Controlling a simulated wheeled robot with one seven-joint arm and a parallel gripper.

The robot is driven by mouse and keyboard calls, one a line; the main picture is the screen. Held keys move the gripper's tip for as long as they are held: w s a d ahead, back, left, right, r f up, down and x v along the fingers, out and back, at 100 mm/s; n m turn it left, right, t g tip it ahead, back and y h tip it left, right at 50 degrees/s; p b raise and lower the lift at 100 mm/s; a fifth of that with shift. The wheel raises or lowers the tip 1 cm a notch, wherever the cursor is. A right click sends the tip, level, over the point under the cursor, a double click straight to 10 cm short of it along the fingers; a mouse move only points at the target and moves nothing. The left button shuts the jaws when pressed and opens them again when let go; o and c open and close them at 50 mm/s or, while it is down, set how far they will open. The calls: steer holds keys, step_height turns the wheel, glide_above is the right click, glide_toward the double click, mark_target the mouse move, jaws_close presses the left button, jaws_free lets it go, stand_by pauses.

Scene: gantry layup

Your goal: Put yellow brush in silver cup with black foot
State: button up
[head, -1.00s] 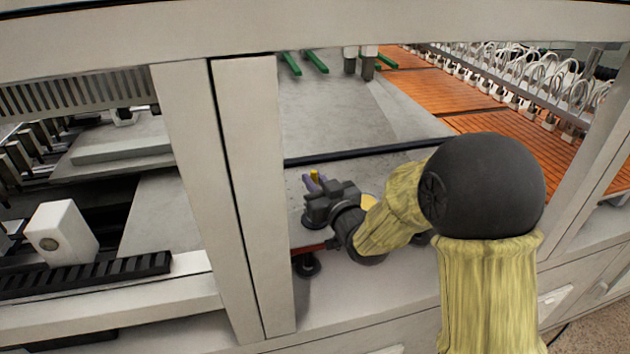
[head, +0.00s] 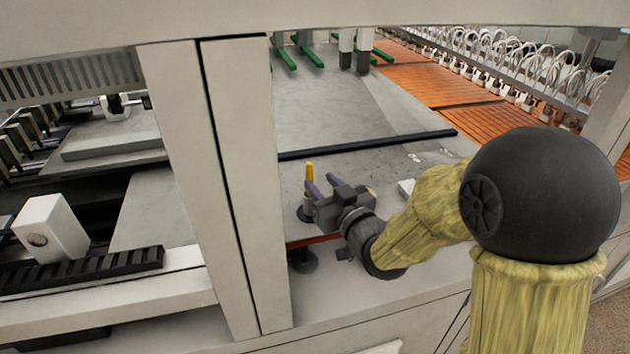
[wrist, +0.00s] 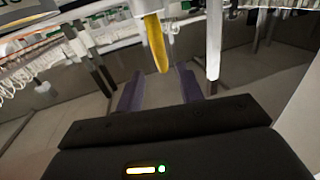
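The yellow brush (head: 310,171) stands upright just past my fingertips in the head view. Below it is a small grey, silvery cup (head: 307,206) with a dark round foot. The brush appears to stand in this cup, but a finger partly covers where they meet. My gripper (head: 320,185) is open, its purple fingers apart, close on the right of the brush and cup. In the wrist view the brush (wrist: 157,45) shows beyond the gap between the spread fingers (wrist: 160,85), with nothing held between them.
A grey table surface (head: 350,100) stretches behind, crossed by a black bar (head: 370,145). A pale upright post (head: 240,190) stands close on the left. A small white object (head: 406,187) lies behind my arm. Orange slatted panels (head: 500,125) are at the right.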

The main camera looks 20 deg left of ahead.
steer(key=b+v, duration=0.1)
steer(key=v, duration=0.5)
steer(key=shift+d+b, duration=0.15)
steer(key=shift+b, duration=0.15)
steer(key=shift+s, duration=0.1)
steer(key=d+f+m+g+h, duration=0.25)
steer(key=d+f+h, duration=0.25)
steer(key=d, duration=0.3)
steer(key=d+f+m+g+h, duration=0.1)
steer(key=d+f+m+h, duration=0.2)
steer(key=d+f+h, duration=0.4)
steer(key=s+d+f+m+g, duration=0.3)
steer(key=s+d+g, duration=0.4)
steer(key=s+d, duration=0.3)
steer(key=shift+s+f+h, duration=0.3)
steer(key=shift+s+f, duration=0.05)
steer(key=shift+s, duration=0.4)
